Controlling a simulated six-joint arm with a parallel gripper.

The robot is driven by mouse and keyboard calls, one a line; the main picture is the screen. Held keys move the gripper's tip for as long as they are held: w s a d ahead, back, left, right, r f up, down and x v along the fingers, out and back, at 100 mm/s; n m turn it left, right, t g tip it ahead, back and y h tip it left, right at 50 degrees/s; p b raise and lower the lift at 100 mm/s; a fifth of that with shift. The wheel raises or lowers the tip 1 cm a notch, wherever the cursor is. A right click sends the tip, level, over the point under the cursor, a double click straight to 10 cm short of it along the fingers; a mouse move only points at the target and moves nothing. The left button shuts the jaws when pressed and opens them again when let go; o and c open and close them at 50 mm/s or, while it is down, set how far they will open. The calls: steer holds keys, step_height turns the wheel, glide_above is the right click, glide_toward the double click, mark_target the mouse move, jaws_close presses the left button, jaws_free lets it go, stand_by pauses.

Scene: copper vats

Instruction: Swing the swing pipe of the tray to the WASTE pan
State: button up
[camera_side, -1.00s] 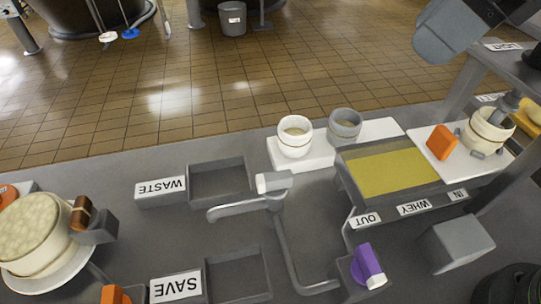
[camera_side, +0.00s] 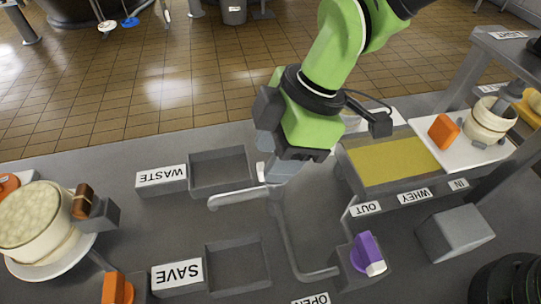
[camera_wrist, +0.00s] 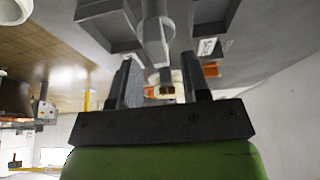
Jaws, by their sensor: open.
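The WASTE pan (camera_side: 219,172) is an empty grey tray beside its white WASTE label (camera_side: 162,177) in the side view. The grey swing pipe (camera_side: 232,199) runs leftward, its bent end near the WASTE pan's front edge. I cannot tell whether that end is over the pan. Its pale handle end (camera_side: 262,171) shows beside my gripper (camera_side: 276,172), which is open and lowered around or just above it; contact cannot be told. In the wrist view a grey pipe-like part (camera_wrist: 155,28) lies ahead, between the open fingers (camera_wrist: 160,85).
The SAVE pan (camera_side: 238,268) lies nearer the camera, empty. The whey tray (camera_side: 388,163) with yellow liquid stands to the right. A purple valve handle (camera_side: 366,252) is at the pipe's lower right. A cheese pot (camera_side: 35,225) stands on the left.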

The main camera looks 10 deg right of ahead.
steer(key=shift+x, duration=0.9)
jaws_close()
steer(key=m+t, duration=0.2)
steer(key=m, duration=0.3)
steer(key=shift+w+m, duration=0.15)
steer(key=shift+m, duration=0.15)
steer(key=shift+w+d+m+t+h, duration=0.1)
steer(key=shift+m+t+h, duration=0.3)
steer(key=shift+m, duration=0.7)
steer(key=shift+d+m+t+h, duration=0.1)
steer(key=shift+m+t+h, duration=0.25)
steer(key=shift+m, duration=0.75)
jaws_free()
